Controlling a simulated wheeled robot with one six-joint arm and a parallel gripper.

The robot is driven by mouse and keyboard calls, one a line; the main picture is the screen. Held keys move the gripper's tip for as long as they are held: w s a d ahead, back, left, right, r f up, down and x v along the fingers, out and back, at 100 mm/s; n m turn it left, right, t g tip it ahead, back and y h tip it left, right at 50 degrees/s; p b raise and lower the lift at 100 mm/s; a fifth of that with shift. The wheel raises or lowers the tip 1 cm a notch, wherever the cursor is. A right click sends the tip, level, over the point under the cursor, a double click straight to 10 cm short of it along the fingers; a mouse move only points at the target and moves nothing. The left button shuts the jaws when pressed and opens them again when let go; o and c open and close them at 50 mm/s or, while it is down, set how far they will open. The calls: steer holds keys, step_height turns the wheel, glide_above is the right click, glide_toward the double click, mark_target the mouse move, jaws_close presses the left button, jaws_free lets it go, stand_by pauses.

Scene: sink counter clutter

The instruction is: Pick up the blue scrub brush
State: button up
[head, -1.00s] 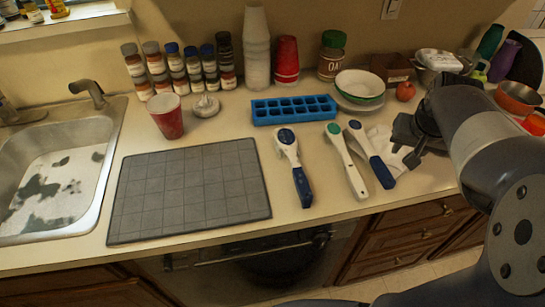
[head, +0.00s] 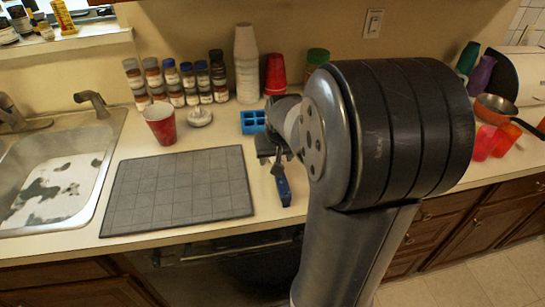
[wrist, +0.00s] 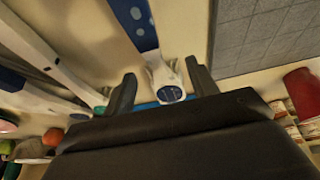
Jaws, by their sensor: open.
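A blue-handled scrub brush with a white head lies on the counter under my gripper. In the head view only its dark blue handle (head: 283,187) shows below my gripper (head: 275,156); the arm hides the rest. In the wrist view its blue handle (wrist: 136,22) runs up out of the picture, and its white head with a blue disc lies between the spread fingers of my gripper (wrist: 163,88). My gripper is open and holds nothing. I cannot tell how far the fingertips are above the brush.
Another white handle (wrist: 38,42) and a second blue handle (wrist: 10,78) lie beside the brush in the wrist view. A grey mat (head: 180,190) lies to its left. A blue ice tray (head: 253,122) stands behind, partly hidden. A red cup (head: 161,124) stands behind the mat.

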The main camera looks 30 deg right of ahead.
steer(key=shift+d+x, duration=0.15)
steer(key=shift+x, duration=1)
steer(key=shift+d+x, duration=0.1)
steer(key=shift+x, duration=1.05)
steer(key=shift+c, duration=0.2)
steer(key=c, duration=1.1)
step_height(320, 180, up, 10)
steer(key=shift+r, duration=0.1)
